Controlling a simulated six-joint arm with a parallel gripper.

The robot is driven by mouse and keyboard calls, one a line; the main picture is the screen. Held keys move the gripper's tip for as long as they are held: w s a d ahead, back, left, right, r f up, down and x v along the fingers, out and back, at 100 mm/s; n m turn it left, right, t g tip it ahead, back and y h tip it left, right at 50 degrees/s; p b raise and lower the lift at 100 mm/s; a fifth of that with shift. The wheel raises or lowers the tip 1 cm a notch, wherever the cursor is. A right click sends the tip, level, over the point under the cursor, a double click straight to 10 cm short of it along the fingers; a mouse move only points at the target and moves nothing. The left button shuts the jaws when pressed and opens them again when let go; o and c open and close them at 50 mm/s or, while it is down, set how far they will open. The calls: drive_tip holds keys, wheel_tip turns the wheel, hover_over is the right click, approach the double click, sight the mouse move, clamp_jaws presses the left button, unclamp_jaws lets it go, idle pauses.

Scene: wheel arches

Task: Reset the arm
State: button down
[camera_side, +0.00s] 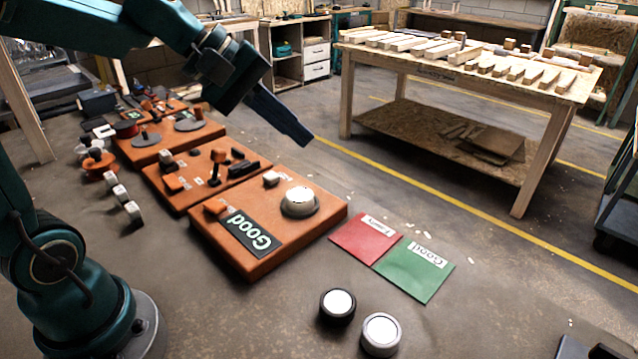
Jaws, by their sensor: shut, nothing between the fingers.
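My gripper (304,138) is at the end of my teal arm, raised above the orange boards and angled down to the right. Its fingers are shut with nothing between them, and they touch nothing. The nearest orange board (255,262) lies below it, with a black "Good" label (250,234) and a white-topped round piece (299,201) on a dark ring. My arm comes in from the left edge and upper left of the view.
A red card (365,240) and a green "Good" card (414,268) lie right of the board. A black round part (337,306) and a silver one (381,334) stand in front. More orange boards (172,147) stretch behind. A wooden table (470,75) with wood pieces stands behind.

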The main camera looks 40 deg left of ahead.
drive_tip(key=s+d+m+y, duration=0.1)
drive_tip(key=s+d+m, duration=0.3)
drive_tip(key=s+m, duration=0.45)
drive_tip(key=s+a+f+m+g+y, duration=0.1)
drive_tip(key=s+a+f+m+y, duration=0.2)
drive_tip(key=s, duration=0.4)
wheel_tip(320, 180, down, 2)
drive_tip(key=shift+a+f+m+y, duration=0.2)
drive_tip(key=shift+a+m+y, duration=0.15)
drive_tip(key=shift+a, duration=0.25)
